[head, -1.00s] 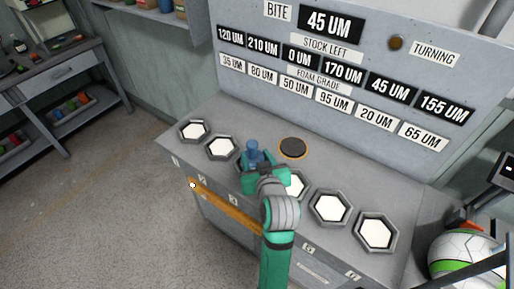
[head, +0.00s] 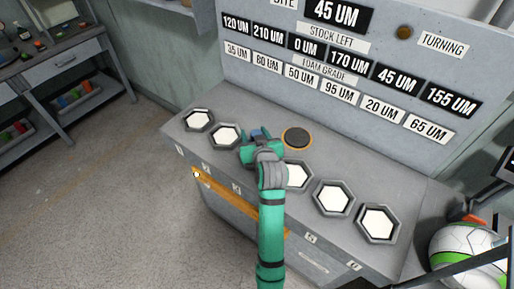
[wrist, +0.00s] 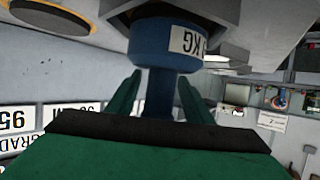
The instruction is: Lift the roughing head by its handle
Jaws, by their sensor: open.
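The roughing head (head: 258,133) is blue; in the head view only a small part of it shows past my gripper, over the grey bench top. In the wrist view, which is upside down, it is a wide blue body (wrist: 150,45) with a white label ending in "KG" and a narrower blue stem, its handle (wrist: 158,88). My gripper (wrist: 158,98) is open, with one green finger on each side of the handle. Gaps show between the fingers and the handle. In the head view my gripper (head: 262,150) covers most of the roughing head.
White hexagonal pads in grey frames, such as one (head: 332,196) to the right, line the bench (head: 240,100). A dark disc with an orange ring (head: 297,138) lies close to the right of my gripper. A sign board (head: 400,60) rises behind. A ball (head: 467,248) sits at lower right.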

